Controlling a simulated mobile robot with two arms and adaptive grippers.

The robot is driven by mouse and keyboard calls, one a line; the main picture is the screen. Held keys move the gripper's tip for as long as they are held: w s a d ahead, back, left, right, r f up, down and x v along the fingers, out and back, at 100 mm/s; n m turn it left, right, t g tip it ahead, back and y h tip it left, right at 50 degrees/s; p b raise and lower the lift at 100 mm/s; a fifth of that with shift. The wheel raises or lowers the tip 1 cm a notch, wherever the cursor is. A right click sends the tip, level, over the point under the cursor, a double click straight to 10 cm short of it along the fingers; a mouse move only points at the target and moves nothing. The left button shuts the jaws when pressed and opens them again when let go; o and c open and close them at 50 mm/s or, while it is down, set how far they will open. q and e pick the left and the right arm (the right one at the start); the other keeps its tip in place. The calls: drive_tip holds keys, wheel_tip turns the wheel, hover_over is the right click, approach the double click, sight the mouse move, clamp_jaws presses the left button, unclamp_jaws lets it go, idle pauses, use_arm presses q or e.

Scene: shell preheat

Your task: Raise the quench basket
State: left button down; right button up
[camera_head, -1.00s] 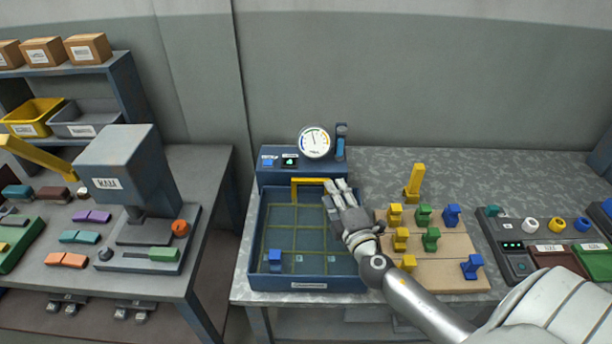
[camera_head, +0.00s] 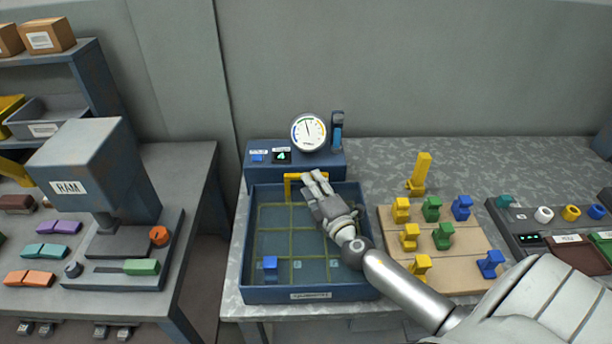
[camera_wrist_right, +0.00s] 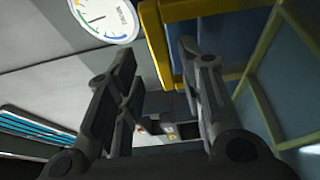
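The quench basket shows as a yellowish grid (camera_head: 284,228) low inside the blue quench tank (camera_head: 300,295). A yellow handle (camera_head: 289,187) stands up at the tank's back edge; its right part is hidden behind my right gripper (camera_head: 318,176). In the right wrist view the gripper's two fingers (camera_wrist_right: 157,62) are apart, with nothing clamped between them. The yellow handle (camera_wrist_right: 192,12) is close beyond the fingertips; I cannot tell whether they touch it. A blue block (camera_head: 270,263) sits at the tank's front left. My left gripper is out of view.
A round gauge (camera_head: 308,132) and a blue-handled lever (camera_head: 337,131) stand behind the tank. A wooden board (camera_head: 434,266) with several coloured pieces lies to the right, with a yellow piece (camera_head: 420,172) behind it. A RAM press (camera_head: 95,165) stands on the left table.

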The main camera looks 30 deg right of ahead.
drive_tip(key=shift+w+d+f, duration=0.1)
drive_tip(key=shift+w+d, duration=0.1)
drive_tip(key=shift+w, duration=0.95)
drive_tip(key=shift+w+d, duration=0.2)
drive_tip(key=shift+w, duration=0.95)
drive_tip(key=shift+c, duration=0.4)
clamp_jaws()
